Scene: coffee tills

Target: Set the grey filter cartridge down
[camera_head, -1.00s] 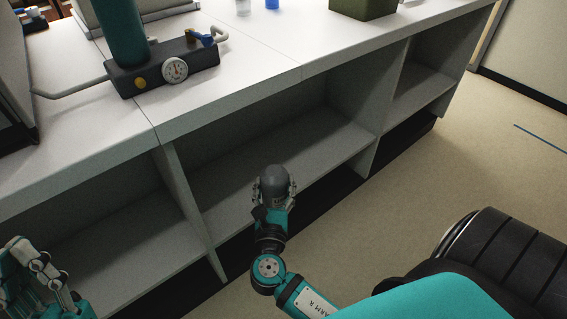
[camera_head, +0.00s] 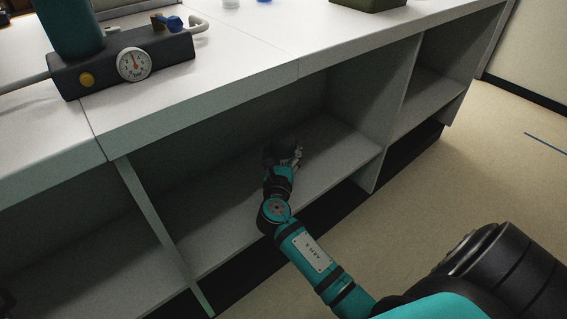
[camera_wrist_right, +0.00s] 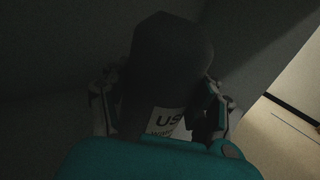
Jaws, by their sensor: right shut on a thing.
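The grey filter cartridge (camera_head: 280,148) is a dark, rounded shape inside the middle shelf bay, in shadow under the counter. My right gripper (camera_head: 283,160) is shut on it. In the right wrist view the cartridge (camera_wrist_right: 172,60) stands between the two fingers of my right gripper (camera_wrist_right: 163,105), with a white printed label on its near side. The shelf board (camera_head: 215,220) lies below it. I cannot tell whether the cartridge's base touches the board. My left gripper does not show clearly; only a dark scrap is at the lower left edge.
The white counter top (camera_head: 240,65) overhangs the bay. Upright dividers stand left (camera_head: 155,220) and right (camera_head: 390,120) of the gripper. A dark device with a gauge (camera_head: 133,64) and a green box (camera_head: 372,3) stand on top. The shelf board around the gripper looks clear.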

